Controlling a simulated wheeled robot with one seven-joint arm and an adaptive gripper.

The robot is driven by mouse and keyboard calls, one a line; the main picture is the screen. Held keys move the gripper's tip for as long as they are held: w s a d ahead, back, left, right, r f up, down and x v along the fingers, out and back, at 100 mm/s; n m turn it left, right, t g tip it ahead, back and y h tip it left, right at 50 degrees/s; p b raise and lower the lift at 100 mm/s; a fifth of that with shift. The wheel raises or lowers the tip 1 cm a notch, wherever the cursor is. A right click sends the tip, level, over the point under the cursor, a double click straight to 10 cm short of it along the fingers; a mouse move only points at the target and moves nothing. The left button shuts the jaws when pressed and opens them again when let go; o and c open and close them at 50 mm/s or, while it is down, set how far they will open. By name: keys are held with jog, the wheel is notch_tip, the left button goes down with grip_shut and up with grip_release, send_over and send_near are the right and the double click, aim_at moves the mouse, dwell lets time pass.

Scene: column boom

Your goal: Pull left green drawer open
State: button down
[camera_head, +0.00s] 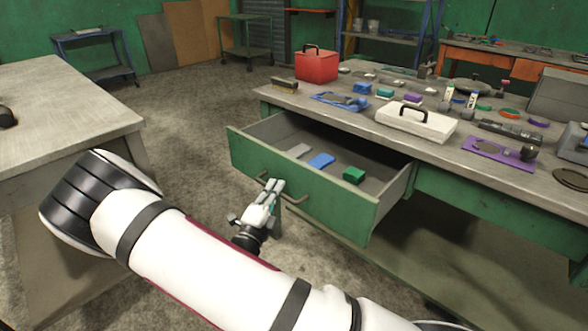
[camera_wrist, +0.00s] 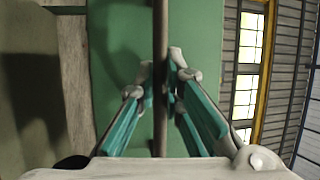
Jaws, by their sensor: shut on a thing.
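The left green drawer (camera_head: 300,196) stands pulled out from under the workbench, with its grey inside showing. A grey block (camera_head: 298,151), a blue block (camera_head: 321,160) and a green block (camera_head: 353,175) lie in it. My gripper (camera_head: 275,187) is at the drawer's front face. In the wrist view my gripper (camera_wrist: 160,80) has its fingers on both sides of the dark bar handle (camera_wrist: 160,30), shut on it. The green drawer front (camera_wrist: 210,40) fills the area behind the handle. The drawer's far inner corner is partly hidden by the bench top.
The workbench top (camera_head: 470,172) carries a red toolbox (camera_head: 316,65), a white case (camera_head: 416,121), a purple tray (camera_head: 498,152) and many small parts. Another table (camera_head: 60,100) stands at the left. Bare floor (camera_head: 190,150) lies between the table and the drawer.

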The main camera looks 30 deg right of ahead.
jog(key=s+a+p, duration=0.2)
jog(key=s+a, duration=0.2)
jog(key=a, duration=0.8)
jog(key=shift+s+a+p, duration=0.2)
jog(key=shift+s+p, duration=0.05)
jog(key=shift+p, duration=0.1)
jog(key=shift+f, duration=0.1)
jog(key=c, duration=1.7)
grip_release()
jog(key=v, duration=1.2)
jog(key=shift+w, duration=0.1)
